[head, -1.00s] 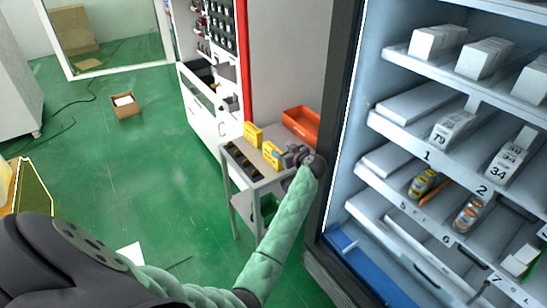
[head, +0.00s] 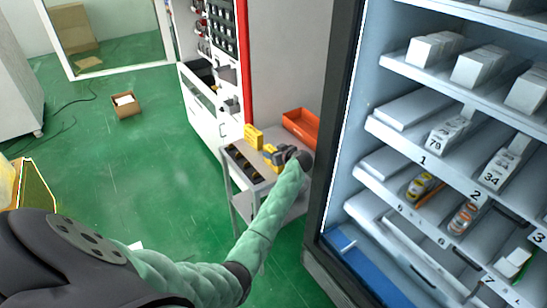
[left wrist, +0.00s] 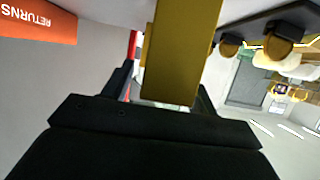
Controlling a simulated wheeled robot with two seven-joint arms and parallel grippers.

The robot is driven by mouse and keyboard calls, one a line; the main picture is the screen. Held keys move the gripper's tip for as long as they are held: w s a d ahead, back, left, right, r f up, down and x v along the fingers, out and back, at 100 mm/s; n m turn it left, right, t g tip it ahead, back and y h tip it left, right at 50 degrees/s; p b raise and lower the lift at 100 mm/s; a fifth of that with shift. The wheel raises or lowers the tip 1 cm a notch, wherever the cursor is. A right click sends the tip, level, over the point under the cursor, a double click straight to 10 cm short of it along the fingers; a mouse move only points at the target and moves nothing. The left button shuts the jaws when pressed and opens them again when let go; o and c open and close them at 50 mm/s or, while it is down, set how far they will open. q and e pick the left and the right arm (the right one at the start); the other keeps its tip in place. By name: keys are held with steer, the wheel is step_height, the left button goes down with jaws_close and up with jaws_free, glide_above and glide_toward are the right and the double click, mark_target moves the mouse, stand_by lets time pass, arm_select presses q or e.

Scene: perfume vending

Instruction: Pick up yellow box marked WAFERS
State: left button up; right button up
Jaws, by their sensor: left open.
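Two yellow boxes stand on a small grey cart: a farther yellow box (head: 253,136) and a nearer yellow box (head: 270,151). Their markings are too small to read, so I cannot tell which says WAFERS. My left gripper (head: 281,156) is at the nearer box and partly hides it. In the left wrist view, a yellow box (left wrist: 180,45) reaches down between the fingers of the left gripper (left wrist: 166,84), which is open around it. Whether the fingers touch it is unclear. My right gripper is not in view.
An orange bin (head: 301,126), marked RETURNS in the left wrist view (left wrist: 38,20), sits behind the boxes on the cart (head: 236,150). A black slotted tray (head: 243,166) lies at the cart's left. The vending machine (head: 338,130) stands close on the right.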

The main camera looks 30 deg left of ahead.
arm_select(q)
steer(key=shift+w+a+f, duration=0.15)
steer(key=shift+a, duration=0.05)
steer(key=shift+c, duration=0.5)
steer(key=c, duration=1)
